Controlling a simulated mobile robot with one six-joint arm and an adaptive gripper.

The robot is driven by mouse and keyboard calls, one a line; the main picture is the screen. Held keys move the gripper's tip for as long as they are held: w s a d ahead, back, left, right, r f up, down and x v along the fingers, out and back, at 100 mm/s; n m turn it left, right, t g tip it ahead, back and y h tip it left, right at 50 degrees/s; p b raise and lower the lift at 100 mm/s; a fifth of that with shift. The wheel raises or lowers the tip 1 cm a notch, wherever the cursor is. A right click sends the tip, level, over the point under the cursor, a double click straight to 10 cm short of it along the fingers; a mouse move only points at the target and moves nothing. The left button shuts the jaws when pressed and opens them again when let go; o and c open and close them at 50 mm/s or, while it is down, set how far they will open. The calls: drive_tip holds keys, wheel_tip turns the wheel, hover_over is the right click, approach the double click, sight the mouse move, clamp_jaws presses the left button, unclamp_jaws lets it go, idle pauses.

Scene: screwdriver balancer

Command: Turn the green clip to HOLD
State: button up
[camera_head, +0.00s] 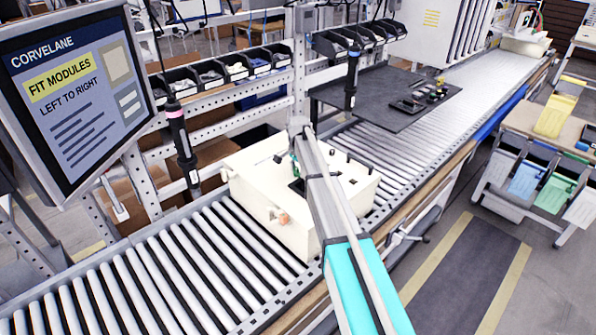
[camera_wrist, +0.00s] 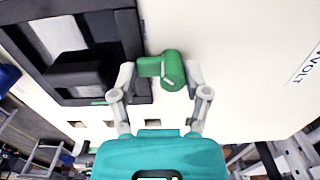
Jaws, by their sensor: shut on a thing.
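The green clip (camera_wrist: 162,69) is a short rounded piece at the cream box, between the two fingers of my gripper (camera_wrist: 160,85) in the wrist view. The fingers are closed on it from both sides. The clip sits beside a black framed recess (camera_wrist: 128,40) in the box face. In the head view the cream box (camera_head: 265,205) stands on the roller conveyor, and my arm reaches over it. Only a little green (camera_head: 294,165) shows there beside my arm, and the fingertips are hidden. I cannot read any HOLD mark.
Two dark screwdrivers hang near the box, one with a pink band (camera_head: 176,120) on the left and one behind (camera_head: 352,80). A screen (camera_head: 75,95) stands at the left. A dark mat (camera_head: 385,97) with small parts lies behind the box. The front rollers are clear.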

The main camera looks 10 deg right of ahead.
drive_tip(key=o, duration=1.1)
drive_tip(key=shift+o, duration=0.2)
drive_tip(key=shift+n, duration=0.5)
drive_tip(key=n, duration=0.3)
drive_tip(key=shift+w+d+n, duration=0.15)
drive_tip(key=shift+n, duration=0.15)
drive_tip(key=n, duration=0.4)
drive_tip(key=shift+w+n, duration=0.2)
drive_tip(key=shift+n, duration=0.1)
drive_tip(key=n, duration=0.4)
drive_tip(key=shift+w, duration=0.2)
drive_tip(key=n, duration=0.5)
drive_tip(key=shift+w, duration=0.2)
wheel_tip(320, 180, up, 14)
drive_tip(key=p, duration=1.4)
